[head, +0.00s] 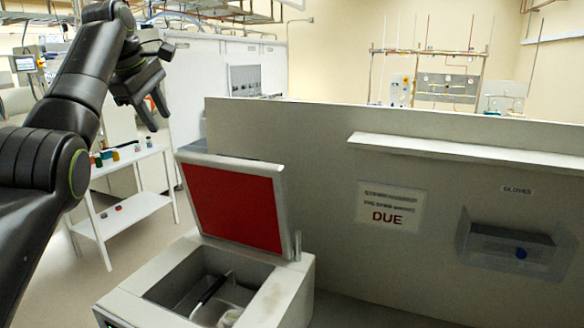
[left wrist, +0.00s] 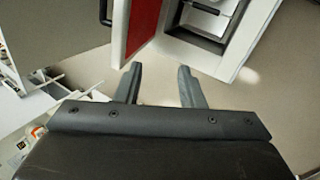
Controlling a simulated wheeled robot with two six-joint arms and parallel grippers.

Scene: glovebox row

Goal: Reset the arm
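My left arm comes in from the left in the head view, raised. Its gripper (head: 150,108) hangs in the air to the upper left of the open box, apart from it. In the left wrist view the two fingers of the left gripper (left wrist: 158,88) stand apart with nothing between them but floor behind. The fingers touch nothing that I can see. My right arm and gripper are in neither view.
A white box (head: 283,300) stands open, its red-lined lid (head: 232,205) raised; a dark-handled item (head: 210,292) lies inside. A grey panel (head: 320,150) with a shelf (head: 450,152) and glove box (head: 510,245) is at right. A white cart (head: 135,205) stands behind my arm.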

